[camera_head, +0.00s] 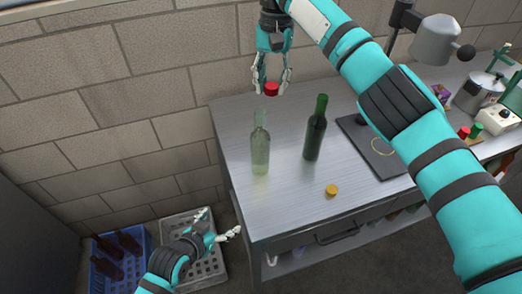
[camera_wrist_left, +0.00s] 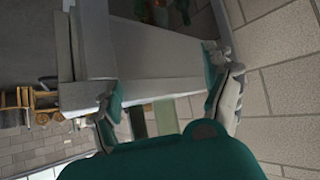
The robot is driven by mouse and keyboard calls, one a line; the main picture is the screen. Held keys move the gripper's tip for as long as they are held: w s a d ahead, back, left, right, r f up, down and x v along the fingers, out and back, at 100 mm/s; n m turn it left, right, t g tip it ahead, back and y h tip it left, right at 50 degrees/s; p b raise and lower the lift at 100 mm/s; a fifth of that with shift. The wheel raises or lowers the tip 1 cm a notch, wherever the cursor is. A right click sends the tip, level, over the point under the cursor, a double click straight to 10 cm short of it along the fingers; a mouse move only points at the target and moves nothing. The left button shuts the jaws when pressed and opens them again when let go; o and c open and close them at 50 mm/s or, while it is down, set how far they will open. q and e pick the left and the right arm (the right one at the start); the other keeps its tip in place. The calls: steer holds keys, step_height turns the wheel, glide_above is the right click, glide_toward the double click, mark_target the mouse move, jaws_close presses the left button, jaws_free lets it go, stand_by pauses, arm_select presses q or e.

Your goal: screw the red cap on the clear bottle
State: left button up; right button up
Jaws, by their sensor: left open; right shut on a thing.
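The clear bottle (camera_head: 260,148) stands upright and uncapped on the bench near its left edge. The red cap (camera_head: 271,90) is held between the fingertips of my right gripper (camera_head: 272,83), which points down. In the head view the cap appears above and slightly right of the bottle mouth, with a gap between them. My left gripper (camera_head: 219,222) is open and empty, low beside the bench's left front corner, apart from the bottle. Its open fingers also show in the left wrist view (camera_wrist_left: 172,95), with greenish shapes between them that I cannot identify surely.
A dark green bottle (camera_head: 315,130) stands right of the clear one, with a yellow cap (camera_head: 332,190) in front. A dark stand base (camera_head: 378,150) lies further right. A blue crate (camera_head: 121,275) with dark bottles and a grey crate (camera_head: 207,268) are on the floor.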

arm_select(q)
step_height(320, 180, up, 4)
steer(key=d, duration=0.1)
arm_select(e)
steer(key=shift+a+r, duration=0.35)
steer(key=shift+a, duration=0.1)
steer(key=shift+s+a+r, duration=0.1)
steer(key=shift+a+r, duration=0.1)
steer(key=shift+a, duration=0.65)
arm_select(q)
steer(key=m+t+h, duration=0.2)
steer(key=t+h, duration=0.3)
steer(key=t, duration=0.1)
glide_toward(254, 144)
steer(key=shift+w+d, duration=0.3)
steer(key=shift+w, duration=0.1)
steer(key=shift+w, duration=0.1)
steer(key=x, duration=1.2)
steer(key=shift+d, duration=0.1)
jaws_close()
arm_select(e)
steer(key=shift+f, duration=2.45)
